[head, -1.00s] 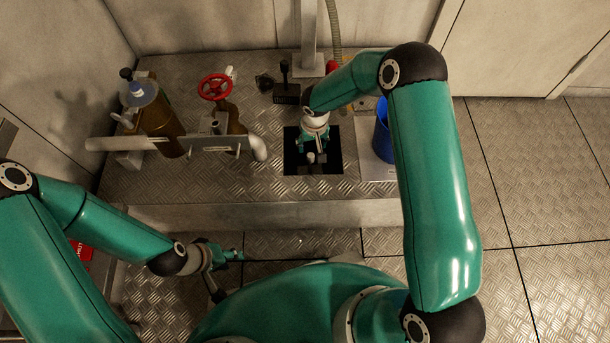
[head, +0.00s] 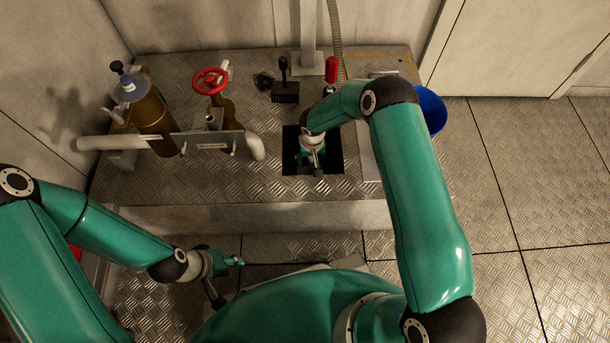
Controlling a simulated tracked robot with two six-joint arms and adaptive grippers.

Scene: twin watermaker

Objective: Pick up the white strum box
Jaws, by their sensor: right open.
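My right gripper (head: 314,158) reaches down into the dark square opening (head: 291,166) in the raised plate floor. It is open. A small pale-grey thing (head: 318,172) shows at its fingertips, low in the opening; it may be the white strum box, but it is too small and too covered to be sure. I cannot tell whether the fingers touch it. My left gripper (head: 238,262) hangs off to the left, in front of the raised floor's edge and away from the opening. I cannot tell whether its fingers are apart.
A red valve wheel (head: 210,80), bronze housing (head: 155,110) and pale pipe (head: 112,143) stand left of the opening. A black lever box (head: 286,92) and red handle (head: 331,69) stand behind it. A blue bucket (head: 432,108) is partly behind my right arm. The right floor is clear.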

